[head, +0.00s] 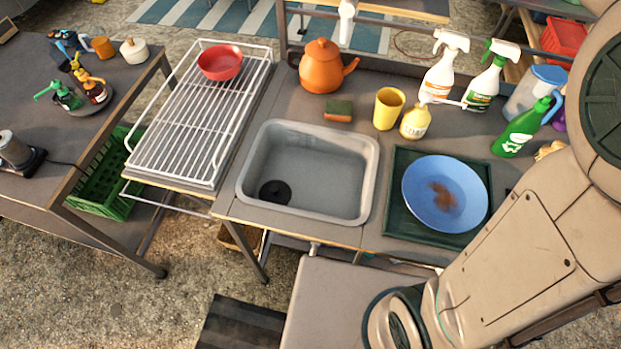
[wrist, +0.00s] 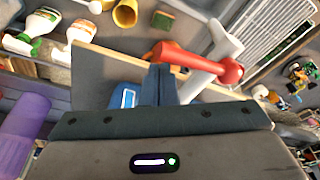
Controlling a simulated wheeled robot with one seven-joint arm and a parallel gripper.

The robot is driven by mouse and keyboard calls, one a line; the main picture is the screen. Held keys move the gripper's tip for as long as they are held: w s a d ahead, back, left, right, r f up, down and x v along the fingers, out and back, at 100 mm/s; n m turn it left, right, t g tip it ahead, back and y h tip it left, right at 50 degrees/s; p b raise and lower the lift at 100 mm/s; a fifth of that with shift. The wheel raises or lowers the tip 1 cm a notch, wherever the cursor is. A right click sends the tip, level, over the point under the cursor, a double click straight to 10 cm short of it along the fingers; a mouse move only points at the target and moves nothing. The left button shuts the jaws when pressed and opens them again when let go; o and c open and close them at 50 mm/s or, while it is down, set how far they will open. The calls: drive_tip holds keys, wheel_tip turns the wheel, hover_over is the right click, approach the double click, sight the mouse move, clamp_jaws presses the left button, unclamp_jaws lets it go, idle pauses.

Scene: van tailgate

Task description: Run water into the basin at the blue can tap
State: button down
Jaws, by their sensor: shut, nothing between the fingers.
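The grey basin (head: 318,172) is set in the counter in the head view, with a dark round plug or drain (head: 275,193) at its lower left. I see no water in it. A white spout-like piece (head: 347,22) hangs at the top edge of the head view. In the wrist view, a red lever with a rounded end (wrist: 231,72) lies just beyond my gripper (wrist: 158,72), beside a white pipe (wrist: 226,40). Blue surfaces, likely the can (wrist: 123,97), show behind my fingers, largely hidden. My gripper is shut and empty; I cannot tell whether it touches the lever.
A dish rack (head: 190,125) with a red bowl (head: 220,62) stands left of the basin. An orange teapot (head: 322,68), sponge (head: 339,110), yellow cup (head: 389,108) and several spray bottles line the back. A dirty blue plate (head: 425,190) lies in a green tray (head: 393,220).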

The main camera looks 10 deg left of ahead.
drive_tip(key=shift+s, duration=0.1)
drive_tip(key=shift+s+a+b, duration=0.65)
drive_tip(key=shift+s+b, duration=0.5)
drive_tip(key=shift+s, duration=2.3)
drive_tip(key=r+p, duration=0.4)
drive_tip(key=shift+w+r, duration=0.25)
drive_tip(key=shift+r, duration=0.1)
drive_tip(key=s+a, duration=0.4)
drive_tip(key=shift+a, duration=0.4)
drive_tip(key=shift+w, duration=0.1)
drive_tip(key=shift+s+d+b+x, duration=0.1)
drive_tip(key=shift+s+b+x, duration=0.05)
drive_tip(key=shift+b+x, duration=0.5)
drive_tip(key=shift+s+d+b+x, duration=0.15)
drive_tip(key=shift+b+x, duration=0.25)
drive_tip(key=shift+x, duration=0.45)
drive_tip(key=shift+s+d+b+x, duration=0.1)
drive_tip(key=shift+s+b+x, duration=0.05)
drive_tip(key=shift+b+x, duration=0.55)
